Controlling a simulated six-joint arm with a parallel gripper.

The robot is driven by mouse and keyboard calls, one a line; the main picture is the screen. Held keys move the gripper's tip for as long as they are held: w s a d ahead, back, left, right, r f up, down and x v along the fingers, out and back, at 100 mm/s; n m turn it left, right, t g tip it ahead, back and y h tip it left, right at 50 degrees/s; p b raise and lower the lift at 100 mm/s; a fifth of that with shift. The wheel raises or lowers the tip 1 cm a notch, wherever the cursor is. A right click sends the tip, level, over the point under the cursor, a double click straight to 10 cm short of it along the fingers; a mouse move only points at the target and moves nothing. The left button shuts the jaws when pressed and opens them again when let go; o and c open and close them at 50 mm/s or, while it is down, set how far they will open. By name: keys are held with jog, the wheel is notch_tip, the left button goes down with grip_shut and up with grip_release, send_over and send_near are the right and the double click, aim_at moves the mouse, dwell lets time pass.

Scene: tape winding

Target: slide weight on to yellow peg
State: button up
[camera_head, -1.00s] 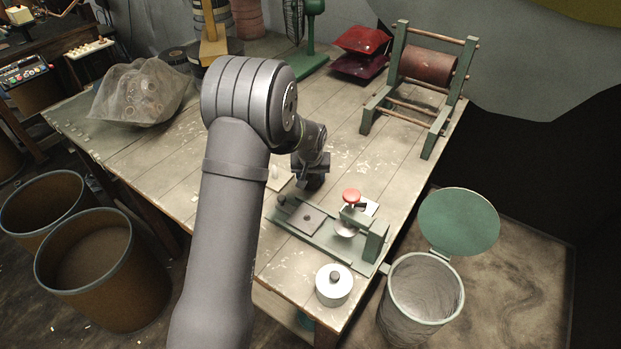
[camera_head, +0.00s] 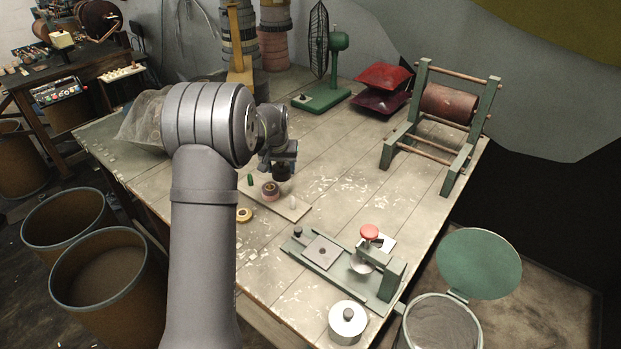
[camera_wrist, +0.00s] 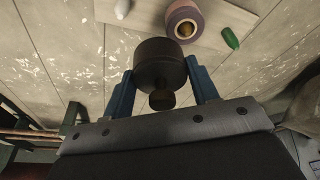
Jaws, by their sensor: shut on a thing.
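My gripper (camera_wrist: 163,92) has blue fingers shut on a dark cylindrical weight (camera_wrist: 160,63) with a small knob. In the head view my gripper (camera_head: 281,160) holds the dark weight (camera_head: 283,174) above and just behind a pale board (camera_head: 290,209). The board carries a green peg (camera_head: 250,179), a white peg (camera_head: 293,202) and a tape roll (camera_head: 270,193) between them. In the wrist view the roll (camera_wrist: 183,14) has a yellowish centre (camera_wrist: 185,30); I cannot tell whether this is the yellow peg. The weight is apart from the roll.
A yellow ring (camera_head: 244,214) lies beside the board. A green roller frame (camera_head: 440,115) and fan (camera_head: 325,60) stand behind.

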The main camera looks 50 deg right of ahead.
jog(key=w, duration=0.1)
jog(key=w+a, duration=0.1)
jog(key=w, duration=0.2)
jog(key=shift+w+a+r, duration=0.1)
jog(key=shift+a, duration=0.15)
jog(key=shift+f, duration=1.85)
